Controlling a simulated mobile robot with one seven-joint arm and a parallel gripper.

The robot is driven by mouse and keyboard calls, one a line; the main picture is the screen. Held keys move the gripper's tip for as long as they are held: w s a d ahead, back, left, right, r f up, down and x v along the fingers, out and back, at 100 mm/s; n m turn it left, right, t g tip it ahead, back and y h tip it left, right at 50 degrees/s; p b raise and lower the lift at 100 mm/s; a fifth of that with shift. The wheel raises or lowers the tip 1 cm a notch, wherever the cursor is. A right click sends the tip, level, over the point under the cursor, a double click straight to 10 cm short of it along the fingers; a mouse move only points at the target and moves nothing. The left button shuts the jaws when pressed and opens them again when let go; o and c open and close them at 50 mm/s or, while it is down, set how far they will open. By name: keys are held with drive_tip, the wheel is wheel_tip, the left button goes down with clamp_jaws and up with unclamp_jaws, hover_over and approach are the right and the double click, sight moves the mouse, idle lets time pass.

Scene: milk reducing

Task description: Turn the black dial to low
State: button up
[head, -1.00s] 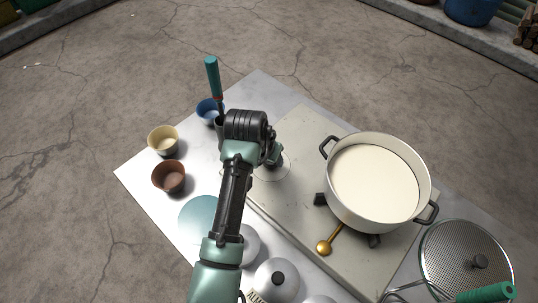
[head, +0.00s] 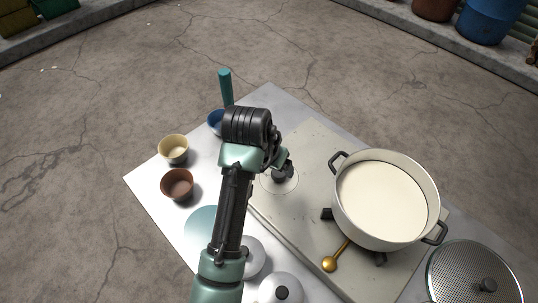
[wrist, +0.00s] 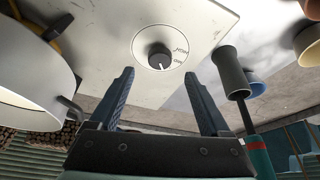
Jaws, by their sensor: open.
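The black dial (wrist: 159,56) sits on a round white plate (wrist: 147,38) on the stove top, in the wrist view. A small pale mark shows on the dial's lower edge, and the lettering on the plate's right side is too small to read surely. My gripper (wrist: 159,74) is open and empty, its two blue-black fingers to the left and right of the dial in the picture, apart from it. In the head view my gripper (head: 284,170) is over the plate (head: 291,186), and it hides most of the dial area.
A large white pot (head: 430,212) of milk stands on the stove (head: 312,150) to the right. A golden spoon (head: 330,263) lies by it. Yellow (head: 173,149), brown (head: 177,185) and blue (head: 215,122) cups stand to the left. A teal handle (head: 226,88) rises behind my arm.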

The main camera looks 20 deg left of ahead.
drive_tip(key=v, duration=0.7)
idle(0.3)
drive_tip(key=w+d+r+t, duration=0.3)
drive_tip(key=r+t, duration=0.1)
drive_tip(key=r, duration=0.4)
drive_tip(key=w+d+r+t+y, duration=0.1)
drive_tip(key=w+d+r+t, duration=0.2)
drive_tip(key=r, duration=0.6)
drive_tip(key=w+d+r+t, duration=0.3)
drive_tip(key=r+t, duration=0.1)
drive_tip(key=r, duration=0.4)
drive_tip(key=s+d+r+t, duration=0.2)
drive_tip(key=s+r+t, duration=0.2)
drive_tip(key=r, duration=0.4)
drive_tip(key=s+d+r+t, duration=0.2)
drive_tip(key=s+r+t, duration=0.2)
drive_tip(key=r, duration=0.5)
drive_tip(key=s+d+r+t+p, duration=0.1)
drive_tip(key=s+d+r+t, duration=0.2)
drive_tip(key=s+r, duration=0.4)
drive_tip(key=shift+s+r+t+h, duration=0.4)
drive_tip(key=shift+r+t, duration=0.1)
drive_tip(key=shift+r, duration=0.3)
drive_tip(key=shift+w, duration=0.1)
